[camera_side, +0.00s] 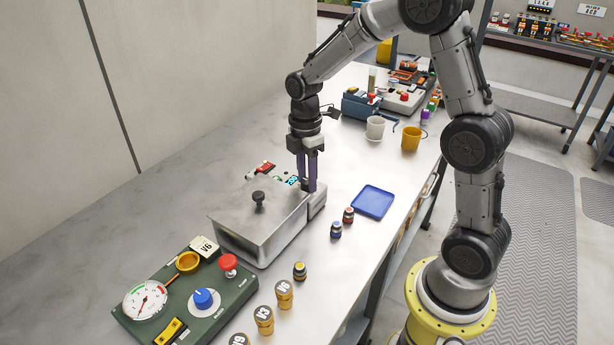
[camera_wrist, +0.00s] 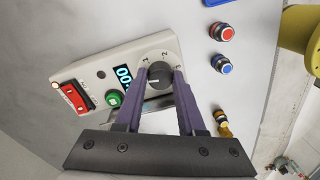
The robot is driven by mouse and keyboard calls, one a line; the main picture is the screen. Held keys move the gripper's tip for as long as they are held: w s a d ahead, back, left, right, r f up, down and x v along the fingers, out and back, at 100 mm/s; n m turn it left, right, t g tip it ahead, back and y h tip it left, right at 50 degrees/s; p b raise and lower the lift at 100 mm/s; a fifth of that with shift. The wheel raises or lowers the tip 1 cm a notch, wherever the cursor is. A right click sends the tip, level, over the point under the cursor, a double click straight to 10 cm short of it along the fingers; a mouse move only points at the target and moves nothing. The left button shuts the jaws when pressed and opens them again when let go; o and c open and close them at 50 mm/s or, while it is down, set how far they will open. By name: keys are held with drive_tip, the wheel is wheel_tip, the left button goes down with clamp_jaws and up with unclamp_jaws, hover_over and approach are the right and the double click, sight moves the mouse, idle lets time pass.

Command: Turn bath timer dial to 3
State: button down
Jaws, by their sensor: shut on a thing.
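The bath timer dial (camera_wrist: 159,78) is a dark round knob on the light control panel (camera_wrist: 98,62) of the steel bath (camera_side: 262,222). Small number marks ring it, with a 2 near its top in the wrist view. A pale pointer line shows on the knob, but its exact setting is too small to tell. My gripper (camera_wrist: 162,76) is shut on the dial, with one purple finger at each side. In the side view my gripper (camera_side: 307,188) points straight down at the panel end of the bath, and its fingers hide the dial.
The panel also has a digital display (camera_wrist: 123,77), a green button (camera_wrist: 113,98) and a red switch (camera_wrist: 73,97). A black-knobbed lid covers the bath. A green control box (camera_side: 185,300), small jars and a blue tray (camera_side: 373,201) stand nearby. Bare bench lies between them.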

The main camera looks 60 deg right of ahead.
drive_tip(key=m, duration=0.4)
drive_tip(key=shift+r+m, duration=0.1)
drive_tip(key=shift+m, duration=0.2)
drive_tip(key=m, duration=0.4)
drive_tip(key=shift+m, duration=0.3)
drive_tip(key=m, duration=0.8)
drive_tip(key=shift+t, duration=0.3)
drive_tip(key=m, duration=0.4)
drive_tip(key=shift+m, duration=0.3)
drive_tip(key=m, duration=0.3)
drive_tip(key=shift+s+m, duration=0.1)
drive_tip(key=shift+m, duration=0.2)
drive_tip(key=m, duration=0.4)
drive_tip(key=shift+m, duration=2.1)
